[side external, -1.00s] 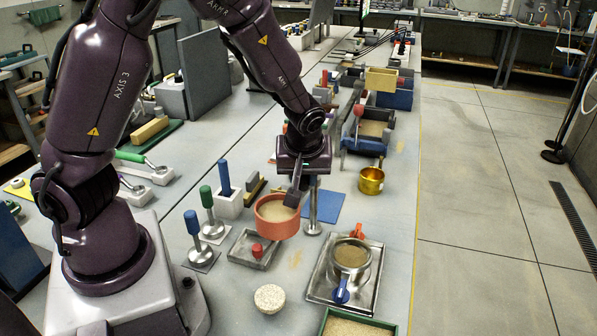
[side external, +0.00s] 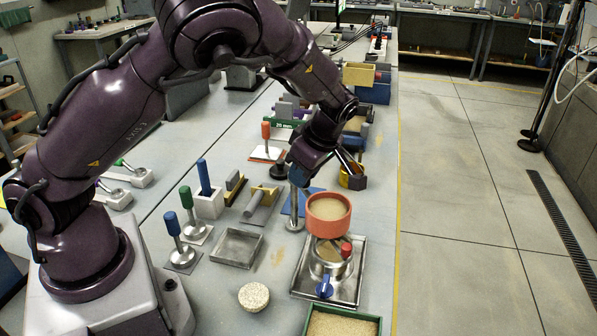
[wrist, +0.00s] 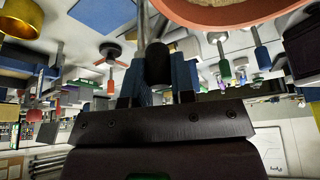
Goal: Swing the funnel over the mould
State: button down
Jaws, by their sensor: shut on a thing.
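The orange funnel (side external: 328,209), a round bowl with sand in it, is above the metal mould (side external: 326,264) in the side view. It covers part of the mould's top, and a red knob (side external: 346,250) hangs below it. I cannot tell how exactly they line up. The mould stands on a metal tray (side external: 348,290). A steel post (side external: 295,213) stands left of the funnel. In the wrist view, my gripper (wrist: 158,76) has its blue fingers shut around a black grip (wrist: 159,63) on a rod, close to the funnel's rim (wrist: 225,22). The grip is hidden in the side view.
An empty shallow tray (side external: 237,247) lies left of the mould. A speckled disc (side external: 254,297) and a green-rimmed sand box (side external: 342,321) are in front. A brass cup (side external: 355,180) is behind my gripper. Blue- and green-handled tools (side external: 186,205) stand to the left.

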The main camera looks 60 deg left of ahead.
jog(key=shift+w+d+n, duration=0.1)
jog(key=shift+w+n, duration=0.25)
jog(key=shift+n, duration=0.35)
jog(key=shift+w, duration=0.1)
jog(key=c, duration=1)
grip_release()
jog(key=shift+o, duration=0.2)
jog(key=v, duration=1.3)
jog(key=shift+w+a, duration=0.2)
